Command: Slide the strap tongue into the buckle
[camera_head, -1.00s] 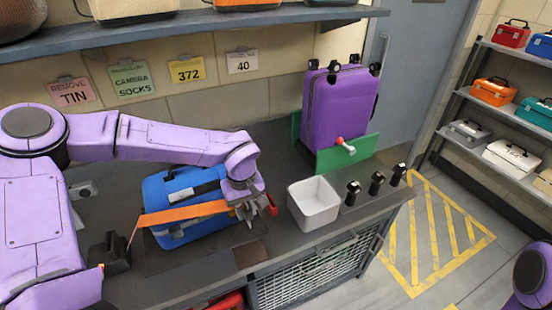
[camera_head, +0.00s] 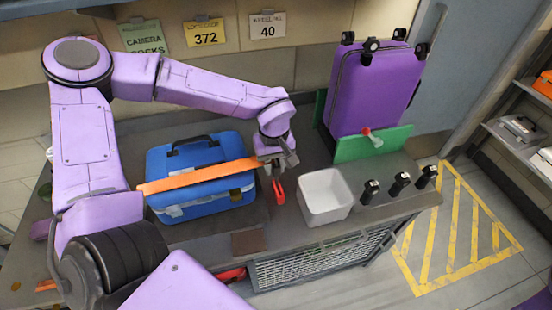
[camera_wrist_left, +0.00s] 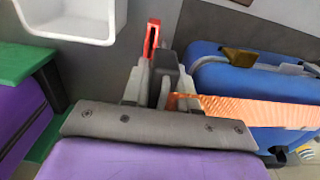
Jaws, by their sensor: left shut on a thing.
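The orange strap (camera_head: 198,177) runs across the top of the blue case (camera_head: 200,205) to my left gripper (camera_head: 278,162). In the left wrist view the strap (camera_wrist_left: 250,111) reaches the fingers from the right. My left gripper is shut on the strap's end. The tongue itself is largely hidden by the fingers; a dark grey block (camera_wrist_left: 172,78) shows between them. A red part (camera_head: 278,190), perhaps of the buckle, stands just below and in front of the gripper. In the left wrist view this red part (camera_wrist_left: 151,40) is just beyond the fingertips. I see no right gripper.
A white bin (camera_head: 325,197) stands right of the gripper, with several black knobs (camera_head: 399,181) beyond it. A purple suitcase (camera_head: 372,90) stands behind, by a green panel (camera_head: 385,144). A brown patch (camera_head: 249,242) lies on the bench front.

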